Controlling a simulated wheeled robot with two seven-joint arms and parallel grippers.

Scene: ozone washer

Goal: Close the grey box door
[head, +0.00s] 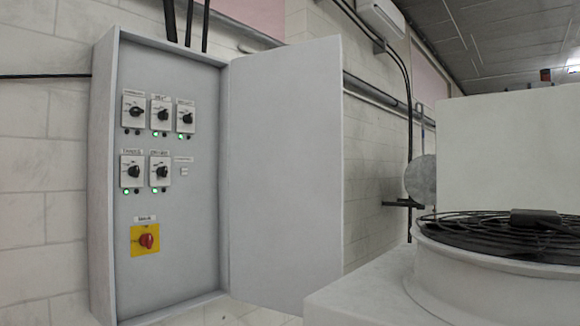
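The grey box (103,190) is fixed at the wall on the left of the head view. Its door (283,175) is hinged on the box's right side and stands wide open, swung out to the right. The box's inside panel shows several black rotary switches (133,111), some with green lights, and a red knob on a yellow plate (146,240). Neither of my grippers is in view.
A large white machine with a round black fan grille (510,228) stands at the right, close to the door's lower right side. Pipes and cables (408,100) run along the wall behind. Black cables (188,20) enter the box's top.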

